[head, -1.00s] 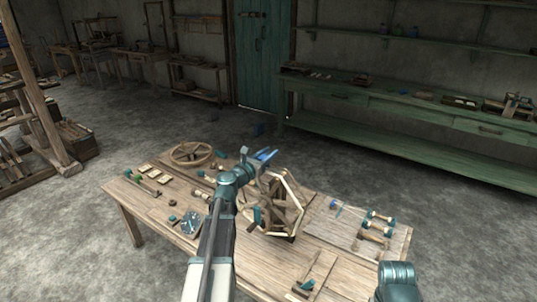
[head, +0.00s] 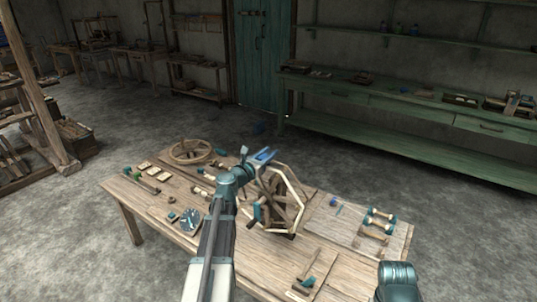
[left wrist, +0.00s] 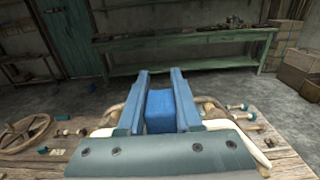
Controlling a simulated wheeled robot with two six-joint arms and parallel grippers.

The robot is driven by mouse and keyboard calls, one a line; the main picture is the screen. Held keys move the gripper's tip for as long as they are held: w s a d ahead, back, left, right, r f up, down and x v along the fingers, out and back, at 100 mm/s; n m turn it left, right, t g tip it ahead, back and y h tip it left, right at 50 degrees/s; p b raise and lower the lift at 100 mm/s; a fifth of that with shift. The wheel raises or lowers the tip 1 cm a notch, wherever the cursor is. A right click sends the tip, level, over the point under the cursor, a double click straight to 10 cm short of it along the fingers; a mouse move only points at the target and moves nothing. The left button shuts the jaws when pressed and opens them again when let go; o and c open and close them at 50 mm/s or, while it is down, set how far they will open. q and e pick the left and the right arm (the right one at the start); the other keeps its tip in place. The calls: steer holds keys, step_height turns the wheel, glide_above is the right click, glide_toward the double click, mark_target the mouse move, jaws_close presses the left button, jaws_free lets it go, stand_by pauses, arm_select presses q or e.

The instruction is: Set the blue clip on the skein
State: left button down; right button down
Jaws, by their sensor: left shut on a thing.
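The blue clip (left wrist: 160,112) is a small block between the two blue fingers of my left gripper (left wrist: 159,88) in the left wrist view. The gripper is shut on it. In the head view my left gripper (head: 264,156) is at the upper left edge of the wooden reel. The pale skein (head: 298,190) runs around this upright reel and also shows on both sides behind the gripper in the wrist view. I cannot tell whether the clip touches the skein. My right gripper is out of view.
The wooden table (head: 255,262) carries the reel. A spoked wheel (head: 190,151) lies at the back left, and teal-ended spools (head: 378,225) lie on a board at the right. A long green bench (head: 400,105) stands along the back wall.

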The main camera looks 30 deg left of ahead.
arm_select(q)
steer(key=shift+f, duration=0.35)
steer(key=shift+c, duration=0.9)
jaws_free()
steer(key=shift+r, duration=0.1)
step_height(320, 180, up, 7)
steer(key=p, duration=0.6)
steer(key=shift+p, duration=0.3)
